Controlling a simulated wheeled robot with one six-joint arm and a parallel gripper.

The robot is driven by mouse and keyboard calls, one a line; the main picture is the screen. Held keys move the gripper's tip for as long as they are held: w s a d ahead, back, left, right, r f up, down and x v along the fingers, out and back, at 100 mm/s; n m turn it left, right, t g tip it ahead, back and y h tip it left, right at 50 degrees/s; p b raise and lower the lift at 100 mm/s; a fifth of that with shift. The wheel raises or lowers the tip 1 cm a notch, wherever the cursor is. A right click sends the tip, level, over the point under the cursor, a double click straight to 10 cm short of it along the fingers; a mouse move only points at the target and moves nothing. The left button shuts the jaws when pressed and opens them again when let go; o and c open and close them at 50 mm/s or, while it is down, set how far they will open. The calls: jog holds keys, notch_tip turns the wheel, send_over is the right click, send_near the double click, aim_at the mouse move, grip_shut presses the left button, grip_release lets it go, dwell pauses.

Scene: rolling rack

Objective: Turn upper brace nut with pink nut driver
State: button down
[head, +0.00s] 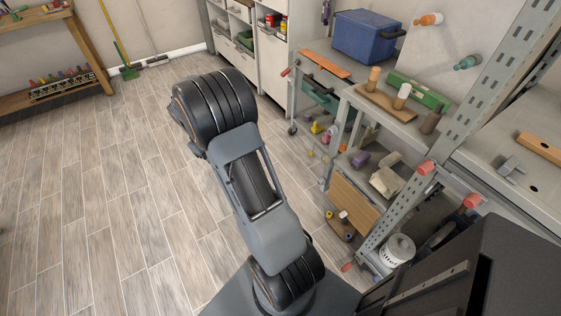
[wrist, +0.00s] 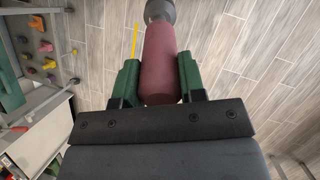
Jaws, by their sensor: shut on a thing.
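In the wrist view, my gripper (wrist: 159,80) has its two green fingers closed on a dull pink cylindrical handle, the pink nut driver (wrist: 160,50). The driver points away from the gripper and has a dark grey end (wrist: 160,11) at the top edge of the picture. In the head view my arm stands in front of the floor, and neither the gripper nor the driver can be made out. The rolling rack (head: 480,90) with perforated metal posts is at the right. I cannot pick out the upper brace nut in either view.
Rack shelves hold a blue cooler (head: 365,38), a wooden block with cylinders (head: 385,103) and a white bucket (head: 397,250). Reddish caps (head: 427,167) stick out from the rack. A wooden bench (head: 40,20) is at far left.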

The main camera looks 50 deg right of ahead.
jog(key=s+d+f+n+h+b, duration=0.3)
jog(key=d+h, duration=0.2)
jog(key=d, duration=0.2)
jog(key=s+d+f+n+h+b, duration=0.3)
jog(key=d+n+h, duration=0.1)
jog(key=d, duration=0.3)
jog(key=s+d+f+n+g+h+b, duration=0.1)
jog(key=s+d+f+n+h+b, duration=0.2)
jog(key=d+h, duration=0.3)
jog(key=shift+s+d+f+n+h+b, duration=0.2)
jog(key=shift+s+d+n+h+b, duration=0.25)
jog(key=shift+n+b, duration=0.15)
jog(key=shift+a, duration=0.15)
jog(key=shift+x, duration=2.8)
jog(key=shift+s+d, duration=0.15)
jog(key=shift+d, duration=0.15)
jog(key=shift+b+x, duration=0.35)
jog(key=shift+x, duration=0.9)
jog(key=c, duration=1.3)
grip_release()
grip_shut()
